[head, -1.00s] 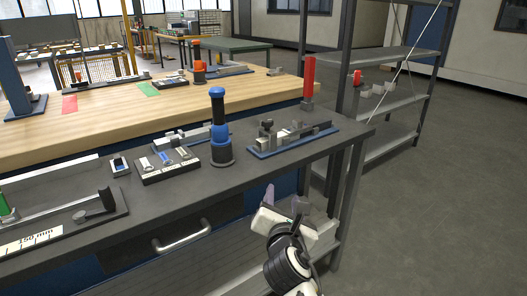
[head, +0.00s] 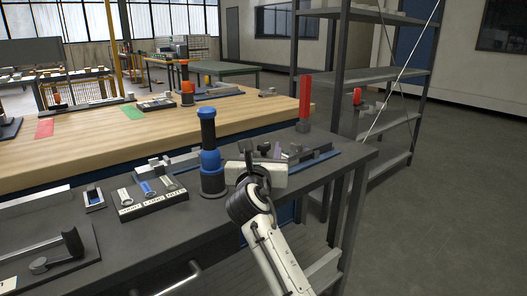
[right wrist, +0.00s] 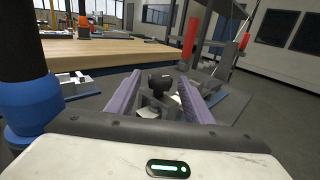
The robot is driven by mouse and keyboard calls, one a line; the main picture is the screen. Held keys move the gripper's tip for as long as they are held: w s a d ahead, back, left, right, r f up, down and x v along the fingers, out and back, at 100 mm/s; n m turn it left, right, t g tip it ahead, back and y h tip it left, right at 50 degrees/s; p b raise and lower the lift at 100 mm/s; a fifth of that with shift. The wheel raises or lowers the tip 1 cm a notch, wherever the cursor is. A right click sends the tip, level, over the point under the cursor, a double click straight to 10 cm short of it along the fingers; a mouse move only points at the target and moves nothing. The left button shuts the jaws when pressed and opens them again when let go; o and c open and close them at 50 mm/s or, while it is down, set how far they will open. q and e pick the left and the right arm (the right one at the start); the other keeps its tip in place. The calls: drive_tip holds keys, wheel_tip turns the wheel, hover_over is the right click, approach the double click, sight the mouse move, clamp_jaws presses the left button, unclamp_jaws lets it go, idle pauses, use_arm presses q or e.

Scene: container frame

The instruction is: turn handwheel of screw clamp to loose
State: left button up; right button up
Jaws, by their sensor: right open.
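The screw clamp sits on a blue base plate (head: 325,158) at the right end of the dark bench. In the head view my right gripper (head: 263,151) hides much of its left part. In the right wrist view the clamp's dark knob-like handwheel (right wrist: 160,79) shows ahead, in line with the gap between my two purple fingers. My right gripper (right wrist: 158,105) is open, with no visible contact on the handwheel. I cannot tell exactly how far off it is. My left gripper is not in view.
A black and blue upright cylinder (head: 210,160) stands close to the left of my right gripper. A red post (head: 305,100) stands behind the clamp. A tray with several small tools (head: 150,197) lies further left. A metal shelf (head: 385,125) stands at right.

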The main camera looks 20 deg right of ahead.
drive_tip(key=shift+w+d, duration=0.25)
drive_tip(key=shift+w, duration=0.25)
drive_tip(key=shift+c, duration=0.2)
